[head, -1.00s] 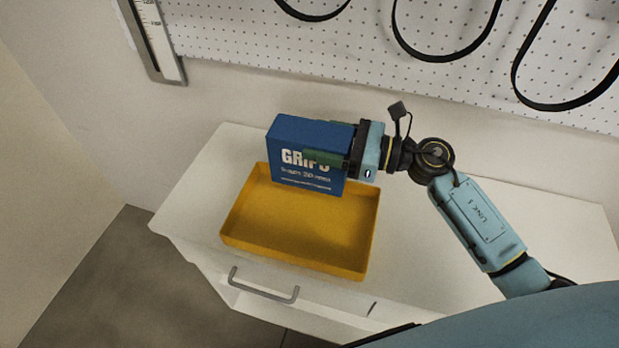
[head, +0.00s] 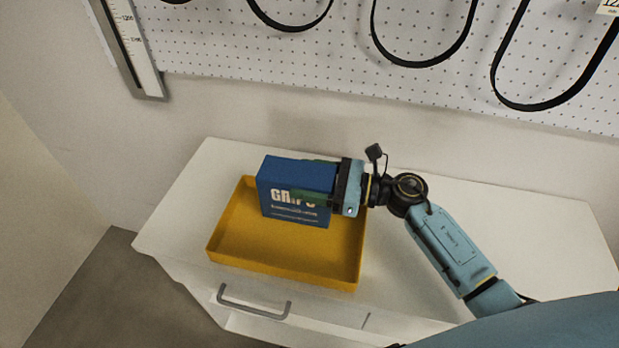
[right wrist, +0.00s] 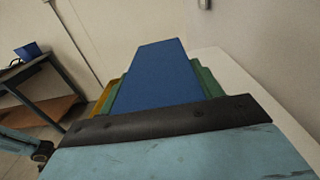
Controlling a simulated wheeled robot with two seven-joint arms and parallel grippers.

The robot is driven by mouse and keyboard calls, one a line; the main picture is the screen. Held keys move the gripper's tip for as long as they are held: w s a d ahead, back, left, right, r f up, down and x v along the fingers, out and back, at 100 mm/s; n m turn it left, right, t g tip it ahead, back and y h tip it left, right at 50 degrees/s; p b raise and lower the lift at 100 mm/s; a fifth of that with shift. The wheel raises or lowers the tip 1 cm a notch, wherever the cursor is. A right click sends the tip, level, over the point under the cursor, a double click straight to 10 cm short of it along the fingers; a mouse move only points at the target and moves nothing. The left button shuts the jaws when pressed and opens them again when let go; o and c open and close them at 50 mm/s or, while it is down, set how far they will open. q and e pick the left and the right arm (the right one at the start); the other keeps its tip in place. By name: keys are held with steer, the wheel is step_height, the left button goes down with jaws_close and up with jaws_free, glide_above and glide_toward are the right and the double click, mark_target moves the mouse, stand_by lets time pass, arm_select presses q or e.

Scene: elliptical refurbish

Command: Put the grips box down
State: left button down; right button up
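The blue grips box (head: 293,180) is upright at the back part of the yellow tray (head: 285,262) in the head view. Its lower end is inside the tray's outline; whether it touches the tray floor I cannot tell. My right gripper (head: 312,196) reaches in from the right, with its green fingers on either side of the box. In the right wrist view the box (right wrist: 158,75) fills the space between the two fingers. My left gripper is out of view.
The tray sits on a white cabinet top (head: 470,215) with a grey drawer handle (head: 253,303) in front. The top is clear right of the tray. A pegboard (head: 330,60) with black belts hangs on the wall behind. A blue object (right wrist: 27,51) lies on a distant bench.

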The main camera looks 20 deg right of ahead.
steer(key=o, duration=0.4)
steer(key=shift+r, duration=0.2)
steer(key=b+v, duration=0.1)
steer(key=v, duration=1.1)
